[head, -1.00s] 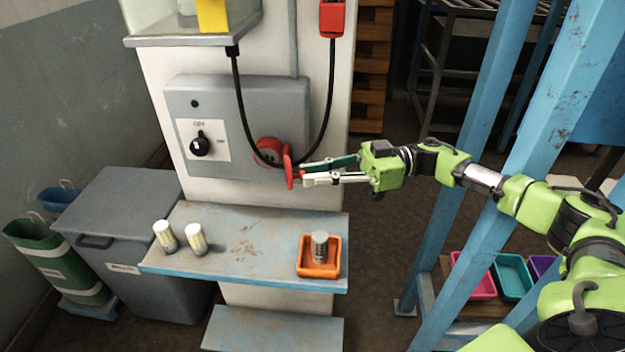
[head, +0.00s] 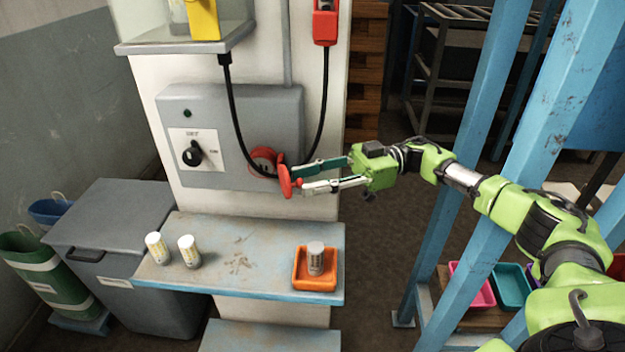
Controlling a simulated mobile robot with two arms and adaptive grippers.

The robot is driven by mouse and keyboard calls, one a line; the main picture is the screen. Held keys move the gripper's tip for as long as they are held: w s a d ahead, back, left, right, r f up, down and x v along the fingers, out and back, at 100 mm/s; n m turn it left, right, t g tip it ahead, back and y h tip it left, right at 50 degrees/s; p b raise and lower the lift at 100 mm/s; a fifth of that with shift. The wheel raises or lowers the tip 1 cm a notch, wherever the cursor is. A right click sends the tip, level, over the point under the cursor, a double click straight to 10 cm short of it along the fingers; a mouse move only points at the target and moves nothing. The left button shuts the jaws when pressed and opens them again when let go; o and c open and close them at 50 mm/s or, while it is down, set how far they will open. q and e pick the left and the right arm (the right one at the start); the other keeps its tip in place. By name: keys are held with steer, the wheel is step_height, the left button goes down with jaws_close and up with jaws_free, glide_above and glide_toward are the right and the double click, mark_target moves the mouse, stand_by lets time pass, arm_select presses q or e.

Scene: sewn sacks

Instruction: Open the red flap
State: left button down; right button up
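The red flap (head: 284,180) stands out from the round red fitting (head: 262,161) on the lower right of the grey wall box. It is swung away from the fitting and seen at a slant. My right gripper (head: 299,180) comes in from the right. Its two fingers lie on either side of the small red tab on the flap's right side and appear shut on it, with the tips partly hiding it. My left gripper is not in view.
A black cable (head: 238,130) hangs close by the flap. Below, the blue shelf (head: 235,265) bears two pale cylinders (head: 172,250) and an orange tray (head: 315,284) with a metal can. Blue posts (head: 470,170) stand near my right arm.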

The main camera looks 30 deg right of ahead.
steer(key=s+d, duration=0.1)
steer(key=d, duration=1)
steer(key=shift+s+d, duration=0.25)
steer(key=shift+d, duration=0.15)
steer(key=shift+f, duration=0.1)
